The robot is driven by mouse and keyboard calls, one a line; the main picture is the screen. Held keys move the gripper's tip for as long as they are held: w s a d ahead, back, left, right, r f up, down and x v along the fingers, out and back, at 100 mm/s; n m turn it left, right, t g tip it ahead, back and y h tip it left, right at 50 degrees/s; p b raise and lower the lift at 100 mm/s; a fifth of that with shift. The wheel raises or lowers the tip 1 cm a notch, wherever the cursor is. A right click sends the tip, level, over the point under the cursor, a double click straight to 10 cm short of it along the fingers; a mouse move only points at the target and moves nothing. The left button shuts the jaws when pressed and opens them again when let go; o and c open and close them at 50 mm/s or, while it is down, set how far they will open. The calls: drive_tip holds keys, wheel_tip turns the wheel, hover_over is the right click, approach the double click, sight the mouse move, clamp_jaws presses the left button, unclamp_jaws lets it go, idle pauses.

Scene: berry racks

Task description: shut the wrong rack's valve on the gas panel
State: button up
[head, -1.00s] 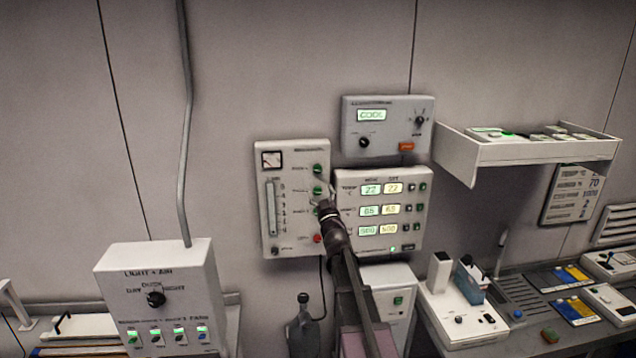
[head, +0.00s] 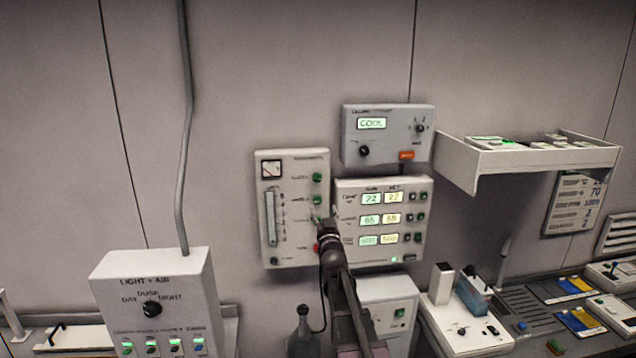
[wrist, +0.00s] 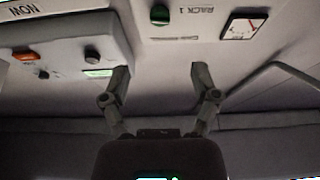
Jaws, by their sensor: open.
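The gas panel (head: 294,160) is a pale box on the wall with a small gauge, an upright flow tube and a column of valves. Its top green valve (head: 317,177) and second green valve (head: 317,199) show clearly. A red knob (head: 316,247) sits lower, partly behind my arm. My gripper (head: 324,217) is in front of the panel's lower right part and hides the third valve. In the wrist view, which is upside down, my open, empty gripper (wrist: 160,78) points toward the panel, with the "RACK 1" green valve (wrist: 160,15) ahead. Contact cannot be told.
A display box (head: 426,190) with several lit readouts adjoins the panel on the right. A controller reading "COOL" (head: 388,152) hangs above it. A light and air box (head: 192,280) stands at left. A shelf (head: 540,158) juts out at right above a cluttered bench.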

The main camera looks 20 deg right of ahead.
sight(318, 179)
drive_tip(key=p+x, duration=0.5)
drive_tip(key=x, duration=0.8)
drive_tip(key=shift+w+r, duration=0.1)
clamp_jaws()
